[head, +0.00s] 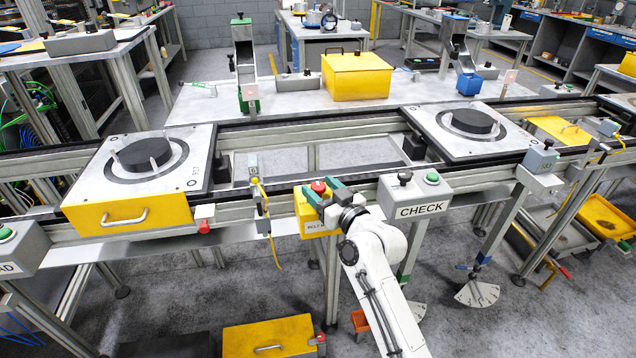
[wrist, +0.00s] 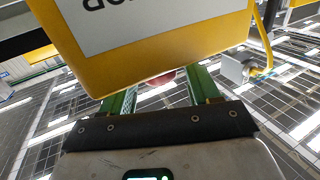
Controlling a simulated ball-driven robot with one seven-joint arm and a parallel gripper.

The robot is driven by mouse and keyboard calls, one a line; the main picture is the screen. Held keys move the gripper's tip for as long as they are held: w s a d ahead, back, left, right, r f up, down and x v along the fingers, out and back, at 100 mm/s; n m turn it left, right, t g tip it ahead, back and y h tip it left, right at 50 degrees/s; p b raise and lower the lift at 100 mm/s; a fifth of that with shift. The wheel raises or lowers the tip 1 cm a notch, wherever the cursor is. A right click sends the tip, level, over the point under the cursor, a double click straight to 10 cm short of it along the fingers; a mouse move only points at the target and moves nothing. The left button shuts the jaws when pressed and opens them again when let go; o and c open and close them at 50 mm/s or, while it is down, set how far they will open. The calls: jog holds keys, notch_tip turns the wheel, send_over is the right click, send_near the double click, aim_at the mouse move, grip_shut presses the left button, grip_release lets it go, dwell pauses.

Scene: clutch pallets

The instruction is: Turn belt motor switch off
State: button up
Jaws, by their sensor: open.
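The belt motor switch is a yellow box (head: 304,217) on the front rail of the conveyor, with a red knob (head: 319,187) on top. A white label on its front is partly hidden by my arm. My gripper (head: 327,196) has green fingers and is open at the top of the box, close to the red knob. In the wrist view the yellow box (wrist: 180,62) fills the upper middle, with its label upside down. A bit of the red knob (wrist: 163,78) shows between the finger tips (wrist: 160,86). I cannot tell whether the fingers touch the knob.
A grey CHECK box (head: 415,198) with a black and a green button stands just right of my gripper. A yellow cable hangs from a small sensor (head: 260,196) to the left. Pallets with black discs sit on the conveyor at left (head: 190,186) and right (head: 515,145).

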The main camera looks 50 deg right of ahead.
jog(key=shift+x, duration=0.8)
jog(key=shift+c, duration=0.2)
jog(key=c, duration=0.9)
jog(key=shift+o, duration=0.2)
jog(key=shift+f, duration=0.1)
